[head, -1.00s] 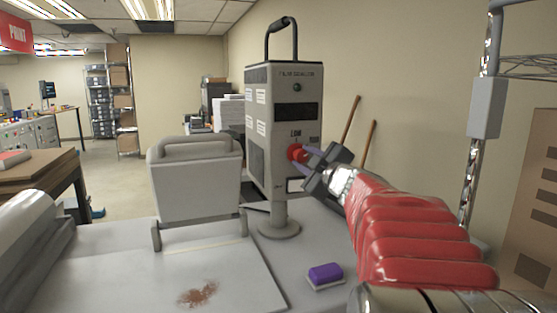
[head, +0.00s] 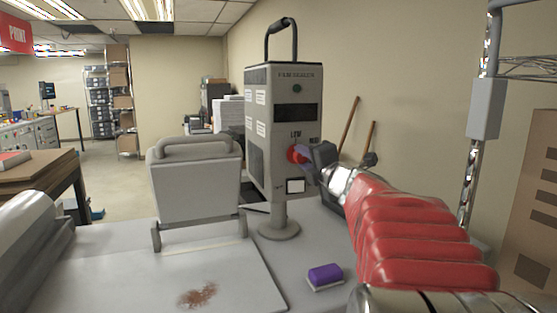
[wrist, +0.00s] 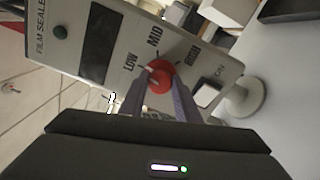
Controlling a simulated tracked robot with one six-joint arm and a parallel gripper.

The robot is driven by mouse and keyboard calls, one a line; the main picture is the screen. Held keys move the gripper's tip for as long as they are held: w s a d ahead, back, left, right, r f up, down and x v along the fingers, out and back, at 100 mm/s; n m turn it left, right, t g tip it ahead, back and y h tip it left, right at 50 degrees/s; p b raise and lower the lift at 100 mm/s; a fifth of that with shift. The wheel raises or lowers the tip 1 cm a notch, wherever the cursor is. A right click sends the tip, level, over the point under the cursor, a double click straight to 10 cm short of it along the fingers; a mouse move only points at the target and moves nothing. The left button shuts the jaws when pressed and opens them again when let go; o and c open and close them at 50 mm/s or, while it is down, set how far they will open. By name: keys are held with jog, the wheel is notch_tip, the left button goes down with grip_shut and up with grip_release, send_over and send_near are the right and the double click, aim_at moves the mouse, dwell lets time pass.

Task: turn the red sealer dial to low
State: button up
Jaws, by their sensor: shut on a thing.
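The red dial (head: 295,154) is on the front of the grey film sealer (head: 258,130), which stands on a round-footed post. In the wrist view the dial (wrist: 160,79) has LOW, MID and HIGH printed around it. A pale mark on the dial's edge seems to face the LOW side, but the exact setting is too small to be sure of. My gripper (head: 304,155) reaches in from the right, its purple fingers shut on the dial from both sides. In the wrist view the fingers (wrist: 160,87) hide part of the dial's rim.
A white switch (wrist: 207,94) marked ON sits beside the dial. A grey laminator lid (head: 195,185) stands left of the sealer. A purple block (head: 325,274) lies on the table in front. A metal rack post (head: 478,150) rises at the right.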

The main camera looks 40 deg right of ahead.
jog(key=shift+f+n, duration=0.25)
jog(key=shift+n, duration=1.05)
jog(key=o, duration=1)
jog(key=shift+r, duration=0.15)
jog(key=shift+o, duration=0.2)
